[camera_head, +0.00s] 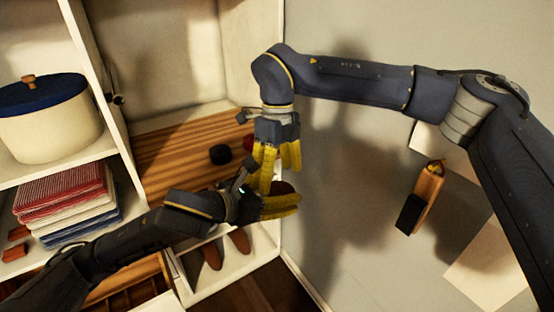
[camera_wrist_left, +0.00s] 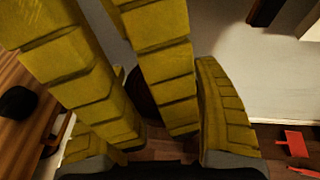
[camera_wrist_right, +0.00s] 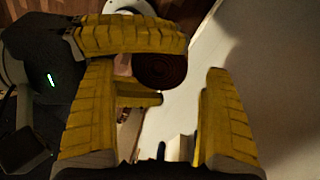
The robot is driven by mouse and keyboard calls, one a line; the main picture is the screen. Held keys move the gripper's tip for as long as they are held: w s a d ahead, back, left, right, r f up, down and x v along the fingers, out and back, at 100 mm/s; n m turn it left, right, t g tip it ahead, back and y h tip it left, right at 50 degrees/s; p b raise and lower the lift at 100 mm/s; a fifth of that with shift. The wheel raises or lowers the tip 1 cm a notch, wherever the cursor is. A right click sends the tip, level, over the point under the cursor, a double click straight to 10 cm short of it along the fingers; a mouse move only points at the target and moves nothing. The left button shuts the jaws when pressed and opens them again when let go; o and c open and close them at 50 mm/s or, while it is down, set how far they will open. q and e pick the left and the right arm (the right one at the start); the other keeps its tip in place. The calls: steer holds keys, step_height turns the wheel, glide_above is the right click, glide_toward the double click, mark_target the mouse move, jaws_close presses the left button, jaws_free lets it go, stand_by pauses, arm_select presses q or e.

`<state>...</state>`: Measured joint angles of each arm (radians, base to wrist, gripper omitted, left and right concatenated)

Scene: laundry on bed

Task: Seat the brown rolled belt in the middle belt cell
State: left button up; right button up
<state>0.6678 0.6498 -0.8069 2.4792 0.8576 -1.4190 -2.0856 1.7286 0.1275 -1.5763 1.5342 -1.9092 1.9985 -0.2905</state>
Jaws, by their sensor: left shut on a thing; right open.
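The brown rolled belt (camera_head: 284,187) is a dark coil, partly hidden behind yellow fingers in the head view. Its spiral face shows in the right wrist view (camera_wrist_right: 160,70), and a dark sliver of it shows in the left wrist view (camera_wrist_left: 138,88). My left gripper (camera_head: 278,203) is shut on it, holding it in front of the wooden shelf. My right gripper (camera_head: 273,170) is open just above, pointing down. In the right wrist view the belt is beyond the gap between the right fingers (camera_wrist_right: 170,105).
A wooden shelf (camera_head: 175,148) carries a black roll (camera_head: 220,154) and a red roll (camera_head: 248,142). Below are a divided wooden drawer (camera_head: 128,282) and a white cubby with brown shoes (camera_head: 238,240). Folded cloths (camera_head: 62,205) and a blue-lidded bin (camera_head: 50,120) stand left.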

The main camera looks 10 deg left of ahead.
mark_target(277, 190)
steer(key=shift+s+f, duration=0.15)
steer(key=shift+f, duration=0.8)
steer(key=shift+s+f, duration=0.2)
steer(key=shift+f, duration=0.7)
steer(key=shift+s+f, duration=0.15)
steer(key=shift+f, duration=0.8)
steer(key=c, duration=1.2)
arm_select(q)
steer(key=o, duration=1.4)
steer(key=shift+c, duration=0.2)
